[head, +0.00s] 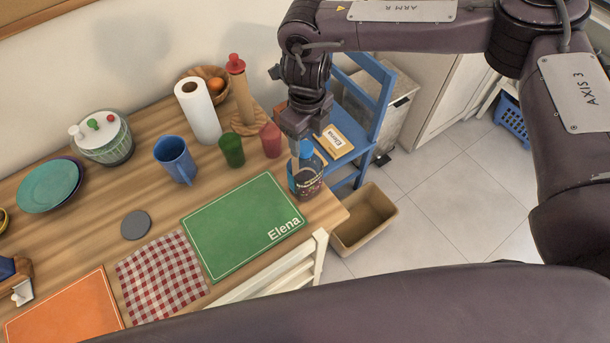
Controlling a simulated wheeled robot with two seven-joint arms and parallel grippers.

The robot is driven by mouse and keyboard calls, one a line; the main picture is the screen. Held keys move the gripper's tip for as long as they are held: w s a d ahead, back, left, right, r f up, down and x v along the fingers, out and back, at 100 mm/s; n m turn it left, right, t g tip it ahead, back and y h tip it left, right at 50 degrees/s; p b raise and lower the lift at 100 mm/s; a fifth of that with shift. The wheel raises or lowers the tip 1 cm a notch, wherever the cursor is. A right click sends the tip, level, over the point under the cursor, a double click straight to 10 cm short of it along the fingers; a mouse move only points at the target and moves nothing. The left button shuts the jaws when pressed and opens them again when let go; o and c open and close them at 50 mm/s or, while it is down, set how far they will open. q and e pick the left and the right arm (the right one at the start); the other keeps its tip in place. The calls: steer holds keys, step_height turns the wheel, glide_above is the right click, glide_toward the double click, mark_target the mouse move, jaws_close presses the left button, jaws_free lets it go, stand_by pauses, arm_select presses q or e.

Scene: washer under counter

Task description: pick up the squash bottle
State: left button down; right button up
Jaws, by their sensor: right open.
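The squash bottle (306,180), dark with a coloured label and a blue cap, stands upright on the wooden counter (231,264) near its right end, beside the green mat marked "Elena" (240,222). My right gripper (295,150) points down at the top of the bottle, and its fingers partly cover the cap and neck. It is open. I cannot tell whether the fingers touch the bottle. My left gripper is not in view.
A red cup (270,140) and a green cup (231,150) stand just left of the bottle. A paper roll (198,112) and a blue mug (175,159) are further left. A blue chair (372,100) and a tan bin (365,218) are beyond the counter's right end.

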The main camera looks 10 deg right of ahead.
mark_target(305, 146)
steer(key=shift+a+f+p, duration=0.15)
steer(key=shift+f+p, duration=0.5)
steer(key=shift+f, duration=1.35)
jaws_close()
steer(key=shift+r, duration=0.1)
